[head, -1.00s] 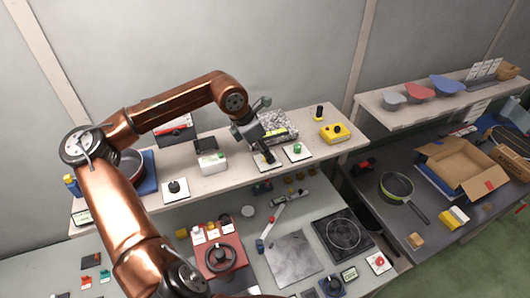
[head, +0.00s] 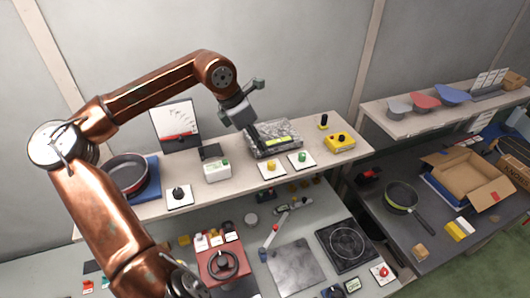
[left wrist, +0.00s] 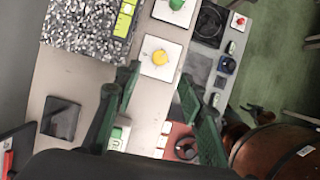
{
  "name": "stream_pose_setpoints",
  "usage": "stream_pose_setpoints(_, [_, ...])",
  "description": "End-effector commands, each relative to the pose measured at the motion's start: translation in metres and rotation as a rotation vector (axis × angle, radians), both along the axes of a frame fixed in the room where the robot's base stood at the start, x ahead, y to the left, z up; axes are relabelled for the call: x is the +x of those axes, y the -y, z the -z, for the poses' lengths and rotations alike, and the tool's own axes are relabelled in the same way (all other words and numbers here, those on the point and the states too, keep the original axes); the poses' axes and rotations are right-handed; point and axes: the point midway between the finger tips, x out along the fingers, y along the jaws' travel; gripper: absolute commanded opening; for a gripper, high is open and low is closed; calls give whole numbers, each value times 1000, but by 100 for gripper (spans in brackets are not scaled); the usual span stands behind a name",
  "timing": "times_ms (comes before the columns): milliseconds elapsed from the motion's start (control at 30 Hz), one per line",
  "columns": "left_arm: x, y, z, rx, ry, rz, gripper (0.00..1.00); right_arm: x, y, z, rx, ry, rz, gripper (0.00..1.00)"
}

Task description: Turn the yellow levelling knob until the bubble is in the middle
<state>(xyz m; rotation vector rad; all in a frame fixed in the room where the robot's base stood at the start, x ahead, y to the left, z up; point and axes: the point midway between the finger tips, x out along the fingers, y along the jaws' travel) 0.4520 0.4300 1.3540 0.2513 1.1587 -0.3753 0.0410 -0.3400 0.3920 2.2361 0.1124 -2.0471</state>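The yellow levelling knob (head: 272,166) sits on a white square plate on the upper shelf, and shows in the left wrist view (left wrist: 160,57). Behind it is a speckled grey granite block (head: 288,132) with a yellow-green level vial (head: 276,139). The vial is cut off at the top of the left wrist view (left wrist: 124,17); the bubble's place is too small to tell. My left gripper (head: 254,137) is above the shelf, up and left of the knob, apart from it. In the left wrist view its two fingers (left wrist: 158,82) are spread with nothing between them. My right gripper is not in view.
A green knob (head: 302,157) on a white plate stands right of the yellow one. A yellow box (head: 340,142) stands further right.

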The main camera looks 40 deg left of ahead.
Motion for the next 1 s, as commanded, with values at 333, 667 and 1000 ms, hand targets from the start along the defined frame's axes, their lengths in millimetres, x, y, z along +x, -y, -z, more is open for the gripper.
stream_pose_setpoints(333, [-9,-4,-23,0,-1,-2,37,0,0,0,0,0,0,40])
stream_pose_setpoints(667, [-9,-4,-23,-1,-1,-1,37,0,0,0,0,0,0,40])
stream_pose_setpoints(1000, [-6,-2,-22,-1,0,6,37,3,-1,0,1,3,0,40])
